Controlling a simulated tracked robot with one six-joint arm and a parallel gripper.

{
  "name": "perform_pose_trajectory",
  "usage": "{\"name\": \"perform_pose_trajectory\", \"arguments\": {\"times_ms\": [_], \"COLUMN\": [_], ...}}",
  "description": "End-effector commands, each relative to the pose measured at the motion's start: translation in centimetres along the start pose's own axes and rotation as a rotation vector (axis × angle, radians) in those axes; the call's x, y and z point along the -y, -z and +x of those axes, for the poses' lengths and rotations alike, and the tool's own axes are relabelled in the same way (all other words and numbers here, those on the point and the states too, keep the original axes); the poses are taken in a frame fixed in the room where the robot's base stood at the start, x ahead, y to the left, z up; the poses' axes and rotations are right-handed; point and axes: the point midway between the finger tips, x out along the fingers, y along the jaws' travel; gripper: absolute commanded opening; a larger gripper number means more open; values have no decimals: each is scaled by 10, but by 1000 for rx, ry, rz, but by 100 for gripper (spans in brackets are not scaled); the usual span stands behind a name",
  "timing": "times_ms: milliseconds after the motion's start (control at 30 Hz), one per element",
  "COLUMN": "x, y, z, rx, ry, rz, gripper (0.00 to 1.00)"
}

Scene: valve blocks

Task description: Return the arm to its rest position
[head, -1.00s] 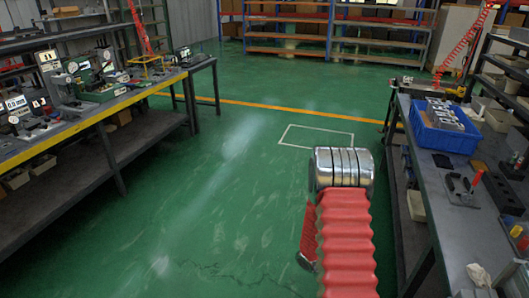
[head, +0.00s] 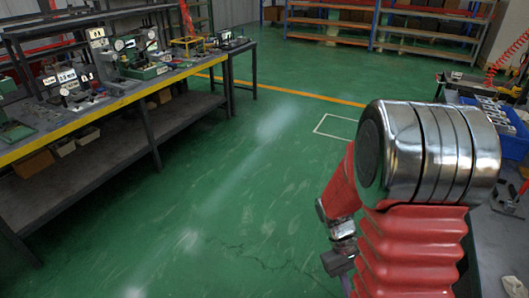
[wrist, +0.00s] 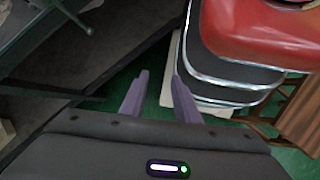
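My arm stands at the right of the head view, with a red ribbed sleeve and a large shiny banded metal joint. Its forearm hangs folded behind that joint, and its wrist end shows low at the right of centre, above the green floor. My gripper (wrist: 160,76) shows in the wrist view as two purple-grey fingers with a gap between them. It is open, and nothing is seen between the fingers. The fingertips are not clear in the head view.
A workbench (head: 130,100) with gauges and valve parts runs along the left. A blue bin (head: 512,140) with grey parts stands on the right bench, partly hidden by my arm. Shelves (head: 385,30) stand at the back. The green floor (head: 240,190) between is clear.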

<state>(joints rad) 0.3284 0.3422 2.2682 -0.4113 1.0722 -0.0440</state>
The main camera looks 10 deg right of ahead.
Motion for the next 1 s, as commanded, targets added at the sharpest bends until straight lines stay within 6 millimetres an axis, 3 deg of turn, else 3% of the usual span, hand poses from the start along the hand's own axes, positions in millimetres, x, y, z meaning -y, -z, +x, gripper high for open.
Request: {"name": "perform_pose_trajectory", "arguments": {"times_ms": [467,1000], "x": [37,77], "y": [-8,-29], "z": [-66,-135], "rx": [-269,-562], "ry": [63,137], "rz": [94,146], "gripper": [29,29]}}
